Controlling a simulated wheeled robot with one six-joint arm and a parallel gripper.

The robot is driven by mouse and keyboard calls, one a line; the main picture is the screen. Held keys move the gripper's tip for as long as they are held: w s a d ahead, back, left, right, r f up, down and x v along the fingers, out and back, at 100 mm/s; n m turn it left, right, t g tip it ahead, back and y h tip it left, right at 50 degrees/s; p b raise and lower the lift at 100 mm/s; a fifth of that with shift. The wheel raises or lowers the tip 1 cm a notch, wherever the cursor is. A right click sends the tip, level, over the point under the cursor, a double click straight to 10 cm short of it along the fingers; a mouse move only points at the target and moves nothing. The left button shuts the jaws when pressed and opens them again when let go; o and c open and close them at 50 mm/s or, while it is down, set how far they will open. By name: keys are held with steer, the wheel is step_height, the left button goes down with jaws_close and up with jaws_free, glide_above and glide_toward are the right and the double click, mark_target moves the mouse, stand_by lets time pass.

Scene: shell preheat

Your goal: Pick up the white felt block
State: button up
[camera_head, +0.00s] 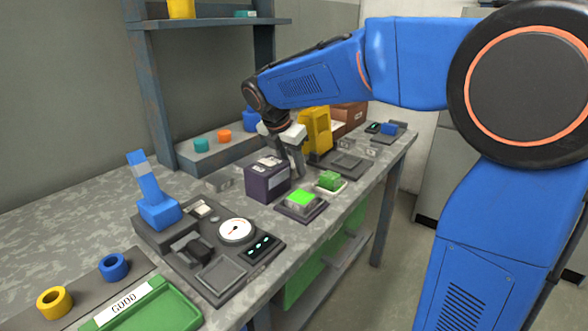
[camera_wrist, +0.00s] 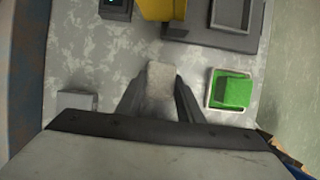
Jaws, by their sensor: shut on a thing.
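The white felt block (camera_wrist: 160,78) shows in the wrist view as a pale, rounded block between my gripper's two dark fingers. My gripper (camera_wrist: 160,100) is shut on it. I cannot tell whether the block touches the bench below. In the head view my gripper (camera_head: 297,165) points down just behind the dark purple box, over the bench. The block itself is hidden or too small to make out there.
The dark purple box (camera_head: 267,181) stands right in front of my gripper. A green block on a white tray (camera_wrist: 231,91) lies to the right in the wrist view. A yellow fixture (camera_head: 317,130) stands behind. A gauge panel (camera_head: 237,231) is at the front.

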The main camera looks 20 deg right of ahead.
mark_target(293, 165)
steer(key=shift+r, duration=0.1)
step_height(293, 165, up, 10)
stand_by(0.4)
